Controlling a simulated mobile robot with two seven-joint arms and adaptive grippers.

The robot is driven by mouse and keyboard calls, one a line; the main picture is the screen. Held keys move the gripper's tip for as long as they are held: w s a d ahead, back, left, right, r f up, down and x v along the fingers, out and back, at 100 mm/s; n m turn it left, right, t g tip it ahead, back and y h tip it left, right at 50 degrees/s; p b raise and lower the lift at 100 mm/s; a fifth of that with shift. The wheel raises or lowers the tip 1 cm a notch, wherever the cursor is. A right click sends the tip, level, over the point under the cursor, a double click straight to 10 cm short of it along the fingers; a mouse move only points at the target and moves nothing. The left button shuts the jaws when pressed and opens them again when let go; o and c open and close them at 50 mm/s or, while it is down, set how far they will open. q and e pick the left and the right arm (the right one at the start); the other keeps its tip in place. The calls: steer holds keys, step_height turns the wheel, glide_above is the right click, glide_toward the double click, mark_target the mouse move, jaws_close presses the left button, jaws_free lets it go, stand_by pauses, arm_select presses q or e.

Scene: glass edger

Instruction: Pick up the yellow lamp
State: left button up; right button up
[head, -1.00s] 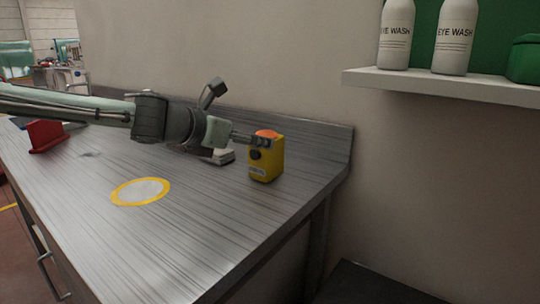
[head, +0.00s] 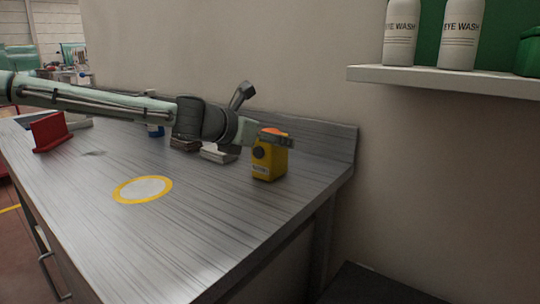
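The yellow lamp (head: 268,164) stands upright on the grey workbench near its right end. It has an orange top and a dark round knob on its front. My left gripper (head: 279,138) comes in from the left at the height of the lamp's top. Its fingers cross in front of the upper part of the lamp, just below the orange top. The far side of the lamp is hidden, so I cannot tell whether the fingers grip it or only overlap it. My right gripper is not in view.
The workbench (head: 200,225) has a yellow ring with a pale centre (head: 143,189) and a red object (head: 50,131) at left. Small items, including a light block (head: 219,153), lie behind my arm. A wall shelf (head: 440,81) holds eye wash bottles (head: 460,35).

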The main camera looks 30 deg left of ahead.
arm_select(q)
steer(key=shift+c, duration=0.6)
steer(key=c, duration=1.2)
steer(key=shift+r, duration=0.1)
steer(key=shift+c, duration=0.8)
steer(key=shift+r, duration=0.1)
steer(key=shift+c, duration=0.2)
